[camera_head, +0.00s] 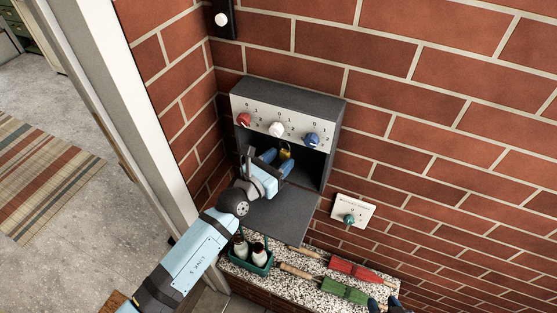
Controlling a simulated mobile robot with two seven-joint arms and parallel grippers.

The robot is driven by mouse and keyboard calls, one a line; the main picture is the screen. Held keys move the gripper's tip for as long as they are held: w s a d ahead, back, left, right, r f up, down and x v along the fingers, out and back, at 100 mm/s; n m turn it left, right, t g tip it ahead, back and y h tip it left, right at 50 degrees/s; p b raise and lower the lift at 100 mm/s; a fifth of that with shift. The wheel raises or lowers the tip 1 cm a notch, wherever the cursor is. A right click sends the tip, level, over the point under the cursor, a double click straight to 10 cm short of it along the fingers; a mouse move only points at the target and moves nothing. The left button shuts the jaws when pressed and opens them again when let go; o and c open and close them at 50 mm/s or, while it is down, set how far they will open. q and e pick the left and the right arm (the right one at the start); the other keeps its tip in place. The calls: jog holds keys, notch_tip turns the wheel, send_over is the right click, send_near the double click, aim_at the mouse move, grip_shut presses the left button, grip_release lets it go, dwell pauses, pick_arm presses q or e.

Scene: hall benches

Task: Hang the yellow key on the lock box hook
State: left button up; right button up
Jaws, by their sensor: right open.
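The grey lock box (337,116) is fixed to the brick wall, with its front flap (278,219) folded down and its dark inside showing. The yellow key (285,153) is a small yellow shape inside the opening, at the fingertips of my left gripper (279,160). The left fingers reach into the box from the front left; whether they press on the key is too small to tell. The hook cannot be made out in the dark inside. My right gripper (384,304) shows only its dark fingertips at the bottom edge, open and apart.
Red, white and blue knobs (276,129) line the box's front. A wall plate with a green knob (349,219) is to the right. The speckled ledge (309,273) below holds a green caddy (246,262) with bottles, and red (354,268) and green (345,291) wooden-handled tools.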

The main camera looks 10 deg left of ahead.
pick_arm(q)
jog(key=shift+o, duration=0.5)
jog(key=shift+s, duration=0.1)
jog(key=shift+s+a, duration=0.2)
jog(key=shift+s, duration=0.05)
jog(key=b+v, duration=0.2)
jog(key=v, duration=0.9)
jog(key=shift+s+a+f, duration=0.1)
jog(key=shift+s+a, duration=0.05)
jog(key=shift+s, duration=0.15)
jog(key=shift+s+a, duration=0.3)
jog(key=shift+s, duration=0.35)
